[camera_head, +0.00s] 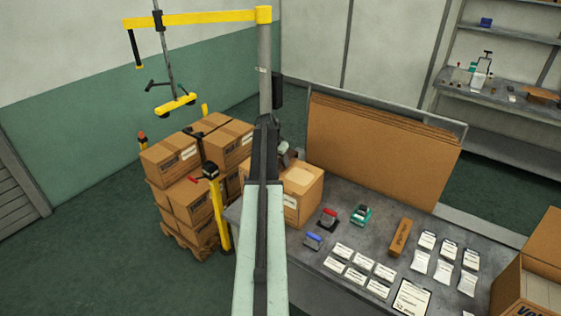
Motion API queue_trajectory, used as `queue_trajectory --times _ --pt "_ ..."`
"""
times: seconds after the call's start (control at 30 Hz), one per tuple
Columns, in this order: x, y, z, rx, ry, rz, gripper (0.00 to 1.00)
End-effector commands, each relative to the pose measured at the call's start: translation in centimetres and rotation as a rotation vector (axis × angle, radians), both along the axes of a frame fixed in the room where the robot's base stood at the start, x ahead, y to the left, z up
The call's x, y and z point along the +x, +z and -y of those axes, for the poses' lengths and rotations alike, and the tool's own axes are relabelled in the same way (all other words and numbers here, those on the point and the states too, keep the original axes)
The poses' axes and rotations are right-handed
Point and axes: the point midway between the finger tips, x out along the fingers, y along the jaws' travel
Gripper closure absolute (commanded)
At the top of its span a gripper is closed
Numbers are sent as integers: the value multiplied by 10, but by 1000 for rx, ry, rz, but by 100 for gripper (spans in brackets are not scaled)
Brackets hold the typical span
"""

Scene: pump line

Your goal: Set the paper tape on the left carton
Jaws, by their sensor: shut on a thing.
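A brown carton (305,190) stands on the grey table, just right of my arm; I take it as the left carton. A taller open carton (540,255) is at the right edge. My gripper (287,156) is over the back of the left carton, mostly hidden behind my arm. It is shut on a small greyish thing, which seems to be the paper tape (285,147); only a bit shows. I cannot tell whether that thing touches the carton top.
Red (328,218), green (361,214) and blue (313,241) tools, a long brown box (398,237) and several white labels (375,267) lie on the table (375,190). Stacked cartons (190,200) stand left, by a yellow post (219,212). Flat cardboard (380,150) stands behind.

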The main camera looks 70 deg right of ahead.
Motion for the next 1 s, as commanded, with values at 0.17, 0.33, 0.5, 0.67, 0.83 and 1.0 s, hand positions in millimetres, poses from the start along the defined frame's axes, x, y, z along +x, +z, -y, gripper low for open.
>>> queue_trajectory --times 0.17,0.33,0.5,0.67,0.83,1.0 --pt "0 0 0 0 -1 0 100" --pt "-1 -1 0 0 -1 0 100" --pt "-1 -6 0 0 -1 -1 100" --pt "-2 -11 1 0 -2 0 100" --pt "-2 -13 1 0 -2 0 100" --pt "-2 -12 1 0 -2 0 100"
